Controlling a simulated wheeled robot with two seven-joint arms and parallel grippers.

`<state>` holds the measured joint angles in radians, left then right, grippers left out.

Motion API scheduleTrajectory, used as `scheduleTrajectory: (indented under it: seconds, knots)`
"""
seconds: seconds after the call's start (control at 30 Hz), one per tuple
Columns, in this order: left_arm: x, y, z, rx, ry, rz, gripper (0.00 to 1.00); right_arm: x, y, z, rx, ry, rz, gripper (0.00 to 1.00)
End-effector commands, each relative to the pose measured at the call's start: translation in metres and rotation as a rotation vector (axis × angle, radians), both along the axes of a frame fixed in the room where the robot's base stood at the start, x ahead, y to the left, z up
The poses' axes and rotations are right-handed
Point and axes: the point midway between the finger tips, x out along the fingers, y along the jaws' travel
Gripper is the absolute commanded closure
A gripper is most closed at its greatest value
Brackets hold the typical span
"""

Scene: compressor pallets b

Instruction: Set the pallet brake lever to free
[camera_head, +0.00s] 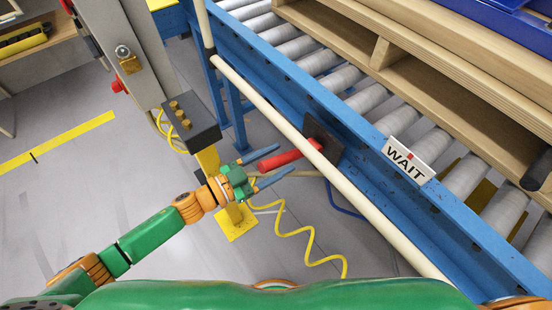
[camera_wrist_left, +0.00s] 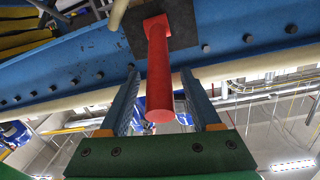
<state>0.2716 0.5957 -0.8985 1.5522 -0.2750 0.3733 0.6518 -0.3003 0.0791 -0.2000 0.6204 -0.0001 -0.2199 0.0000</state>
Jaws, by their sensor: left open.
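The red brake lever (camera_head: 290,158) sticks out from a dark plate (camera_head: 323,138) on the side of the blue conveyor frame. In the left wrist view the lever (camera_wrist_left: 160,75) points toward the camera, its round free end showing. My left gripper (camera_head: 279,164) is open, with blue fingers on either side of the lever's free end. In the left wrist view the gripper (camera_wrist_left: 163,105) shows gaps between the lever and both fingers. A white WAIT sign (camera_head: 408,159) with a small red mark stands on the conveyor rail. My right gripper is out of view.
A cream rail (camera_head: 290,133) runs along the blue conveyor frame (camera_head: 285,88), close to the lever. A grey button box (camera_head: 190,123) on a yellow post stands left of my gripper. A coiled yellow cable (camera_head: 306,247) hangs below. A wooden pallet (camera_head: 455,85) rests on the rollers.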

Motion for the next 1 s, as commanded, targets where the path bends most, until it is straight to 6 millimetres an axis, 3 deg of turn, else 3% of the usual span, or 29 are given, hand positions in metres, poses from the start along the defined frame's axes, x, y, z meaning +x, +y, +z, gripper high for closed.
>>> scheduleTrajectory:
  seconds: [0.4,1.0]
  knots:
    - [-0.036,0.057,0.001,0.002,0.000,0.000,0.36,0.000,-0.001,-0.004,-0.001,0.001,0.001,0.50]
    - [-0.037,0.059,0.002,0.000,0.000,0.000,0.36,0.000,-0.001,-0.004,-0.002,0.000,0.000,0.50]
